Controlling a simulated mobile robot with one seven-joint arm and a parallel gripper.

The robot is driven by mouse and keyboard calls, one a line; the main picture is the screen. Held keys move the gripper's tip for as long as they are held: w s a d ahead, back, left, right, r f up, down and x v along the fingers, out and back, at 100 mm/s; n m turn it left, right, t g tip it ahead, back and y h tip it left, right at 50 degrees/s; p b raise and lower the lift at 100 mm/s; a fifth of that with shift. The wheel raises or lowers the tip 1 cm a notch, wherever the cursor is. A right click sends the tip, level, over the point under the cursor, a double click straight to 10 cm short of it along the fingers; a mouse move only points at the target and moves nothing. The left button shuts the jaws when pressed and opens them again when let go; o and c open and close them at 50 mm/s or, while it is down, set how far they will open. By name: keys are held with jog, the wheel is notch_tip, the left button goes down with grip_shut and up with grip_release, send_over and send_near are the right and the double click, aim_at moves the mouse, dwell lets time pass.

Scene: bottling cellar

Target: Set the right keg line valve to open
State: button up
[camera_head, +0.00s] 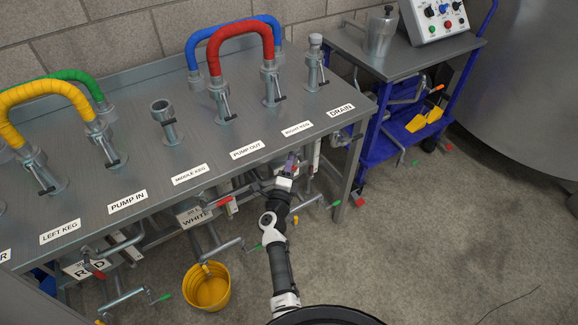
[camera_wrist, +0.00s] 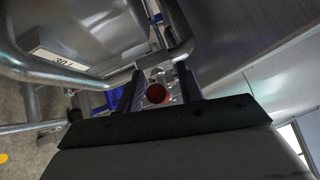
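The RIGHT KEG label (camera_head: 297,129) is on the front part of the steel bench top (camera_head: 200,150). My gripper (camera_head: 289,170) is below the bench's front edge, just under and slightly left of that label. In the wrist view, my gripper (camera_wrist: 160,92) is open, with its two dark fingers apart. A red valve handle (camera_wrist: 157,93) shows end-on between the fingers, with a visible gap on each side. Metal pipework lies behind it. In the head view my wrist and the bench edge hide most of this valve, so I cannot tell its setting.
Another red handle (camera_head: 223,202) is to the left, under the MIDDLE KEG label (camera_head: 189,174). A yellow bucket (camera_head: 207,288) stands on the floor at lower left. A blue cart (camera_head: 375,150) is at the right. The floor at right front is clear. A pipe (camera_wrist: 60,75) crosses left in the wrist view.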

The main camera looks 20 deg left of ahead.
jog(key=shift+c, duration=0.5)
grip_shut()
jog(key=shift+a+f+b, duration=0.1)
jog(key=shift+f+b, duration=0.1)
jog(key=shift+b, duration=0.15)
